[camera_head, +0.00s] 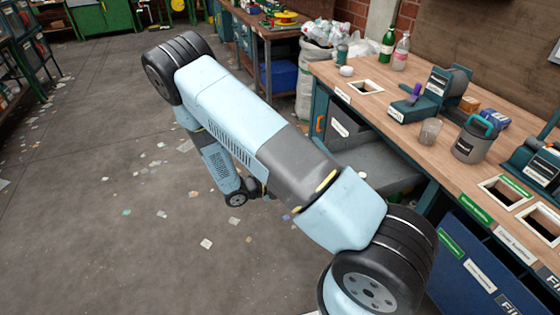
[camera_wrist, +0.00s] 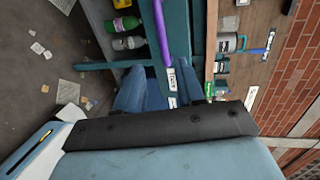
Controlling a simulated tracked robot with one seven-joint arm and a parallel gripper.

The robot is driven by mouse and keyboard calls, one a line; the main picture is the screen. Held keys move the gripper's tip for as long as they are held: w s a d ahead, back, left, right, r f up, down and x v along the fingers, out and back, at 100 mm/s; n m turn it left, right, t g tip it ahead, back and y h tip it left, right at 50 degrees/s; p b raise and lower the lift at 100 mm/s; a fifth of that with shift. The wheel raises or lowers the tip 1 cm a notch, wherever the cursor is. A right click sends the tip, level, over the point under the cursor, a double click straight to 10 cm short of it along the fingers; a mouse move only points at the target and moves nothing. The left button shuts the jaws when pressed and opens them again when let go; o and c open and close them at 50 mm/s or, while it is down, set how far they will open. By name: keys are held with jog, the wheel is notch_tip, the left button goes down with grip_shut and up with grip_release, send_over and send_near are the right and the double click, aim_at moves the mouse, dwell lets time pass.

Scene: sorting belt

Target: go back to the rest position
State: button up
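My arm spans the head view, its upper part running from lower right to an elbow at upper left. The forearm folds back down from that elbow. Only a small dark part of my gripper (camera_head: 258,188) shows at the forearm's end, low over the floor; my upper arm hides the rest.
A wooden workbench (camera_head: 395,133) stands at the right, with a grey jug (camera_head: 475,138), a green bottle (camera_head: 388,45) and a clear pink-tinted bottle (camera_head: 401,52). A blue bin front (camera_head: 465,275) is below it. The littered floor (camera_head: 90,230) at the left is open.

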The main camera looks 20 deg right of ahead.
jog(key=shift+r, duration=0.1)
jog(key=s+d+r+m+g+y, duration=0.1)
jog(key=s+r+m+y, duration=0.15)
jog(key=r+m, duration=0.55)
jog(key=s+r+m+g+y, duration=0.15)
jog(key=r+m+y, duration=0.35)
jog(key=r, duration=0.5)
jog(key=s+d+r+m+g+y, duration=0.1)
jog(key=s+r+m+y, duration=0.1)
jog(key=r+m, duration=0.7)
jog(key=s+a+r+m+t+y, duration=0.1)
jog(key=s+r+m+t+y, duration=0.5)
jog(key=s+r+m, duration=0.9)
jog(key=shift+s+r+t, duration=0.7)
jog(key=shift+r+t, duration=0.05)
jog(key=shift+r, duration=1.4)
